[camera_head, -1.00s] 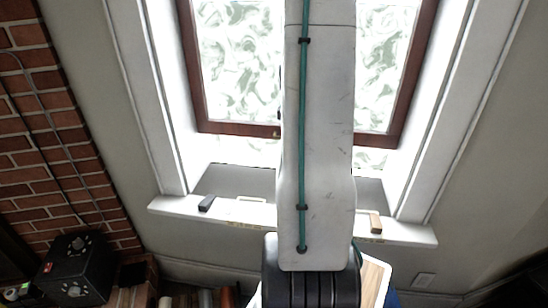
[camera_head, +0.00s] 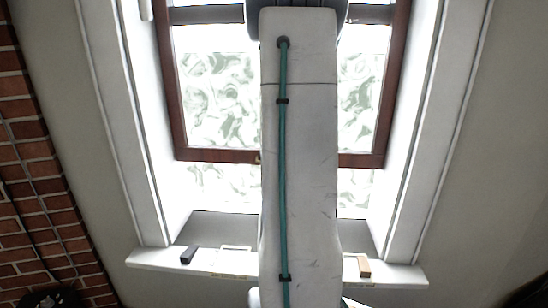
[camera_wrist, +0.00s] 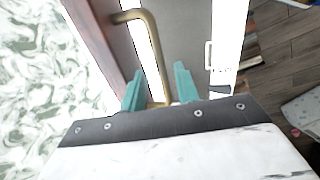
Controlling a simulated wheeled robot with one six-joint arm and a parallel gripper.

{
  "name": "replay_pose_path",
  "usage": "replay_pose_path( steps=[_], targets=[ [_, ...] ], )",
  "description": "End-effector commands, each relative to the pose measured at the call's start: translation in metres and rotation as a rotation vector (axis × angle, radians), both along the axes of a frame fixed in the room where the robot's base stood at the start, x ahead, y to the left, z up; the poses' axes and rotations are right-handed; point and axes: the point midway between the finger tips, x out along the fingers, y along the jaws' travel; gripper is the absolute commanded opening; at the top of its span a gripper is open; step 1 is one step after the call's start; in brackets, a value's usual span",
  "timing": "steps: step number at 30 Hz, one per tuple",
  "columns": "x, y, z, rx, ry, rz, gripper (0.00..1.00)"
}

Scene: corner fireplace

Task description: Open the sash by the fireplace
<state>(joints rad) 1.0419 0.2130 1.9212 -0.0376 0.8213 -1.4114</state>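The sash is a brown-framed window pane, its bottom rail (camera_head: 215,156) and left side (camera_head: 172,90) showing in the head view. A bright patterned band (camera_head: 225,185) shows below that rail. In the wrist view, the brown frame (camera_wrist: 92,38) borders patterned glass on the left. A bent brass handle (camera_wrist: 150,45) stands beside the frame, its lower end between the teal fingers of my gripper (camera_wrist: 160,88). The fingers are apart, with room on both sides of the handle. Whether either touches it is unclear. In the head view, my arm hides the middle of the sash and my gripper is out of sight.
White side casings flank the opening. A brick wall (camera_head: 30,170) is at left. The wrist view shows dark floorboards (camera_wrist: 285,60).

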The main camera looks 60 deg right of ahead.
Motion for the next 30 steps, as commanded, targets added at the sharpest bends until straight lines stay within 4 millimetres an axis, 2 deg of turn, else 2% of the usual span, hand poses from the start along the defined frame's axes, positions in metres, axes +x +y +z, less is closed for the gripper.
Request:
replay_pose_path(
  steps=[10,21,25,30],
  targets=[
    [0.002,0.003,0.004,0.001,-0.001,0.003,0.32],
    [-0.003,0.011,0.06,-0.001,-0.002,0.001,0.32],
    [-0.004,0.013,0.072,0.0,-0.001,0.001,0.32],
    [-0.005,0.014,0.076,0.001,0.0,0.001,0.32]
  ],
)
